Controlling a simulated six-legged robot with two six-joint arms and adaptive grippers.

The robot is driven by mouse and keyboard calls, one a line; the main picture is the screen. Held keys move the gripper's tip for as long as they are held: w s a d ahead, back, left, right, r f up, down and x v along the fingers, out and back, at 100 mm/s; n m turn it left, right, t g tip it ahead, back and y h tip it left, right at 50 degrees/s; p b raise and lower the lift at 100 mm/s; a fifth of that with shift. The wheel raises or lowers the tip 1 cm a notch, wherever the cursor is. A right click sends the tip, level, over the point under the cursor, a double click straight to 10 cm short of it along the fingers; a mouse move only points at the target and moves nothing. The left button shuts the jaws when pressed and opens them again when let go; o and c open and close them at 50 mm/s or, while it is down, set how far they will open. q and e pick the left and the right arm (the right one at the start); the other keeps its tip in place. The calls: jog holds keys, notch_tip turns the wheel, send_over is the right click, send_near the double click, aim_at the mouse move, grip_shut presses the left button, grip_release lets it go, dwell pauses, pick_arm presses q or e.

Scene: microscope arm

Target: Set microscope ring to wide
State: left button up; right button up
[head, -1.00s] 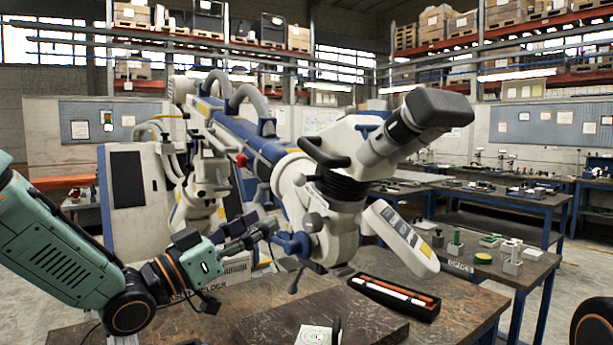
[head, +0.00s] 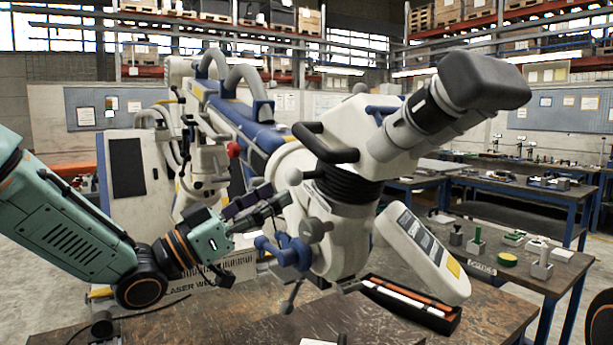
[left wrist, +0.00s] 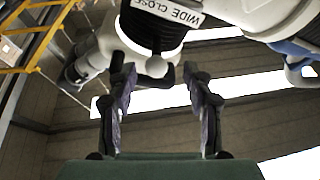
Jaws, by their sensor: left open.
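The white microscope head (head: 345,240) hangs from its arm, with a black ribbed ring (head: 342,190) under the eyepiece part. My right gripper is out of view.
A blue clamp knob (head: 290,252) and a grey knob (head: 315,229) stick out near my left fingers. A white control panel (head: 425,255) hangs right of the head. A black tray (head: 440,322) with rods lies on the bench.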

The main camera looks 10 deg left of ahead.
aim_at(301, 176)
pick_arm(q)
jog(key=shift+s+d+r, duration=0.15)
jog(key=shift+d+r, duration=0.15)
jog(key=shift+r, duration=0.15)
jog(key=x, duration=0.2)
jog(key=p+x, duration=0.1)
jog(key=x, duration=0.2)
jog(key=shift+w+d+f, duration=0.15)
jog(key=shift+w, duration=0.15)
jog(key=shift+w+d, duration=0.1)
jog(key=shift+d, duration=0.15)
jog(key=shift+r, duration=0.45)
jog(key=shift+w+f, duration=0.2)
jog(key=shift+w, duration=0.1)
jog(key=shift+c, duration=0.8)
jog(key=shift+s+r, duration=0.1)
jog(key=shift+s, duration=0.15)
jog(key=c, duration=0.5)
grip_shut()
